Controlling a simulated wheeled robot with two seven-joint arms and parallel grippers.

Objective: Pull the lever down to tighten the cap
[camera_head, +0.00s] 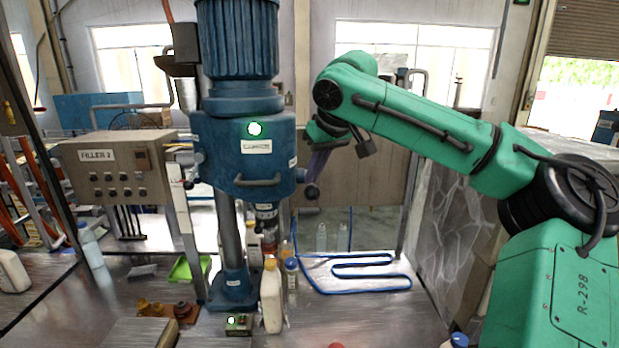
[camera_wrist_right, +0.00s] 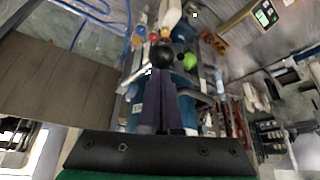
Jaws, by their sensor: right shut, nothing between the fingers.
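The blue capping machine (camera_head: 243,155) stands left of centre on the bench. Its lever ends in a black ball knob (camera_head: 312,192) at the machine's right side. My right gripper (camera_head: 315,176) is shut and empty, its dark fingers pointing down just above the knob. In the right wrist view, the black knob (camera_wrist_right: 162,56) sits right at the tips of my closed fingers (camera_wrist_right: 161,78); I cannot tell whether they touch. Below the head, a bottle (camera_head: 254,247) stands near the chuck (camera_head: 266,212), partly hidden. My left gripper is out of view.
A cream jug (camera_head: 271,298) and a small bottle (camera_head: 291,273) stand in front of the machine. A green tray (camera_head: 189,268) and the filler control box (camera_head: 117,167) are at left. A blue looped rail (camera_head: 355,275) lies at right, with open bench around it.

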